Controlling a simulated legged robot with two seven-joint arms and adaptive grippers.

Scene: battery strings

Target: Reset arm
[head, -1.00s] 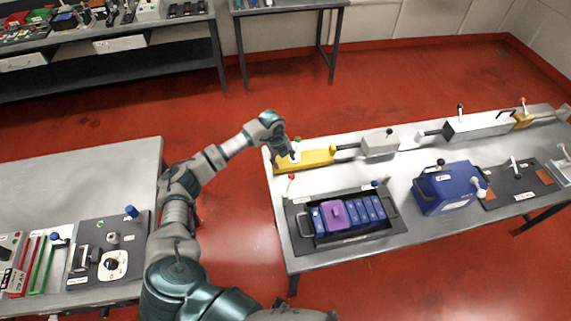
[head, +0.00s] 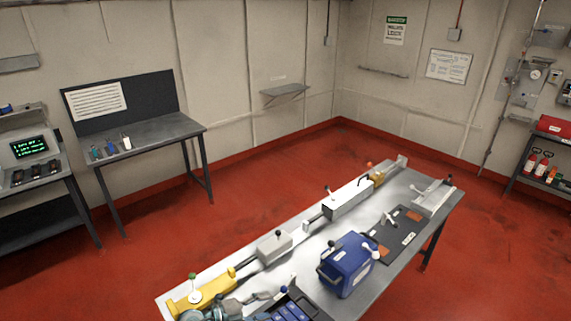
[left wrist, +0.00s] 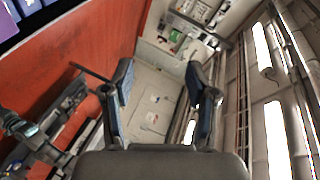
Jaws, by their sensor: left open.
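My left gripper shows at the bottom edge of the head view, over the near left end of the long table (head: 215,278), and is partly cut off by the frame. In the left wrist view my left gripper (left wrist: 160,82) has its two fingers wide apart with nothing between them. It points across the room toward a wall. My right gripper is in neither view.
A yellow fixture (head: 205,292) with a green-topped knob lies beside the left gripper. Blue battery modules (head: 290,311) show at the bottom edge. A blue box (head: 346,265) and a grey block (head: 275,246) stand farther along the table. Red floor (head: 270,185) is clear behind it.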

